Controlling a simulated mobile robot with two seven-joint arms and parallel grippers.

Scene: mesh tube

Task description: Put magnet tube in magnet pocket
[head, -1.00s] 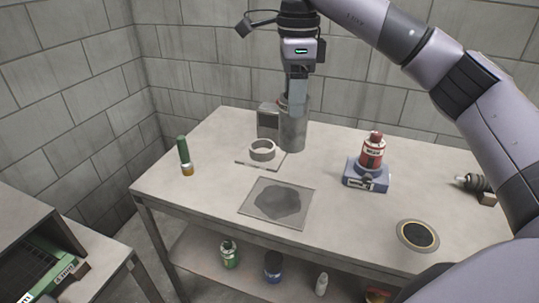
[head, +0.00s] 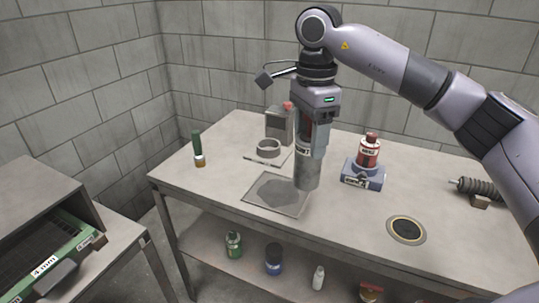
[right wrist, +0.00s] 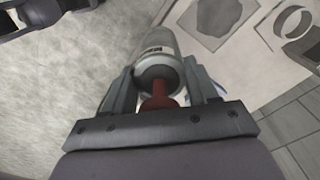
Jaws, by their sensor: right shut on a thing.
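My right gripper (head: 312,135) is shut on a grey metal tube (head: 307,172), which hangs upright by the right end of the dark-stained square sheet. Whether its lower end touches the bench is unclear. In the right wrist view the tube (right wrist: 156,48) has a dark label and a red stem (right wrist: 157,95) between the fingers. A short, open grey ring (head: 268,148) stands on a pale plate (head: 252,157) further back and left of the tube. The ring also shows in the right wrist view (right wrist: 297,22). No marking shows which thing is the magnet pocket. My left gripper is not in view.
The stained sheet (head: 250,196) lies near the front edge. A red bottle (head: 368,151) sits on a blue-grey stand (head: 363,175) to the right.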

